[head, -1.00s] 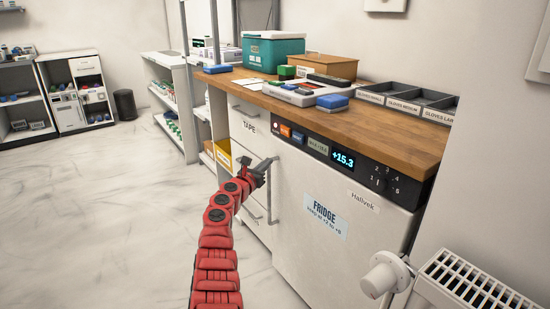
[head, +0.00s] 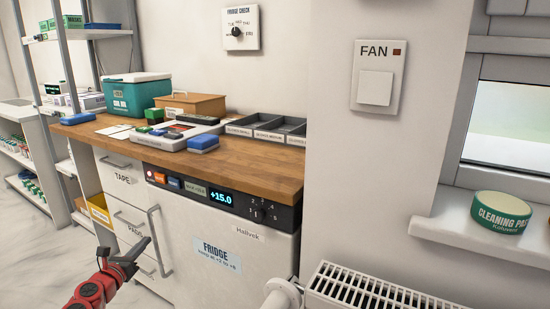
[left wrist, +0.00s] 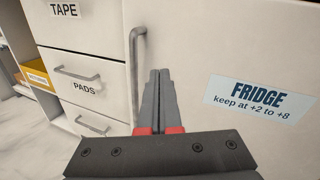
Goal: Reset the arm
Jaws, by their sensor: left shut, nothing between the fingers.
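My left arm is red and comes in from the lower left of the head view. Its dark gripper (head: 132,252) is in front of the fridge (head: 222,284), near the fridge's vertical handle (head: 160,240). In the left wrist view the gripper's fingers (left wrist: 160,85) are together with nothing between them, just right of the handle (left wrist: 137,70). I cannot tell whether a finger touches the handle or door. The fridge door looks closed, and its display (head: 221,198) reads +15.0. My right gripper is not in view.
A wooden counter (head: 255,170) above the fridge holds a teal box (head: 130,97), a brown box (head: 190,104) and grey glove trays (head: 268,127). Drawers (head: 125,208) are left of the fridge. A white radiator (head: 370,290) stands right. Open floor lies at the left.

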